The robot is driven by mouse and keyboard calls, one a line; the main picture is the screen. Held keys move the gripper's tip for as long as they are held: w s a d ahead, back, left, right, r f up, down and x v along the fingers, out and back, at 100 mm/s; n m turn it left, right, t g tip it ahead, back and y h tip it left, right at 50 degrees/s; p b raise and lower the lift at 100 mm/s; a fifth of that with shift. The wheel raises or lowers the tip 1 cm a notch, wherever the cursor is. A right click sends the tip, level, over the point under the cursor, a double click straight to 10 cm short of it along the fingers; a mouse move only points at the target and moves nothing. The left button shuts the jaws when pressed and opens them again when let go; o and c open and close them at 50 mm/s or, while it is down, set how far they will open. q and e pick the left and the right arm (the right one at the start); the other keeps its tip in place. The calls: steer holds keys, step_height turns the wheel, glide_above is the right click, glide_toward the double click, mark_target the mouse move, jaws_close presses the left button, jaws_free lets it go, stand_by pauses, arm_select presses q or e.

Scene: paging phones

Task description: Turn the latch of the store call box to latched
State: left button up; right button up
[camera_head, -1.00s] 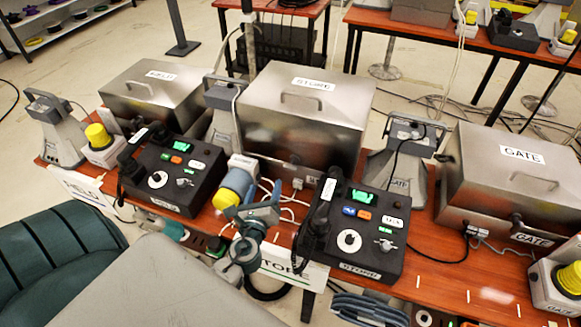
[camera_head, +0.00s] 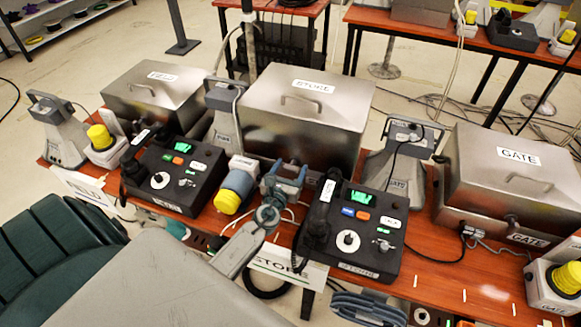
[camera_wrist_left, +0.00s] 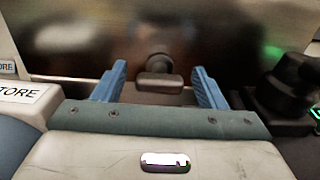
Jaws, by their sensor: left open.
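The store call box (camera_head: 308,112) is a metal box with a STORE label on its lid, standing in the middle of the table. Its latch (camera_wrist_left: 158,78), a dark knob with a short bar lying level, shows on the box front in the left wrist view. In the head view the latch is hidden behind my gripper. My left gripper (camera_head: 284,173) is open in front of the box's lower front. In the left wrist view its blue fingers (camera_wrist_left: 160,88) stand on either side of the latch, apart from it. My right gripper is not in view.
A black STORE phone console (camera_head: 372,265) stands right of my gripper, with its handset close by. A yellow-capped beacon (camera_head: 233,190) stands close on the left. FIELD (camera_head: 158,95) and GATE boxes (camera_head: 505,180) stand at either side.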

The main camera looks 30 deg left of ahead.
arm_select(q)
steer(key=shift+w, duration=0.2)
steer(key=c, duration=1)
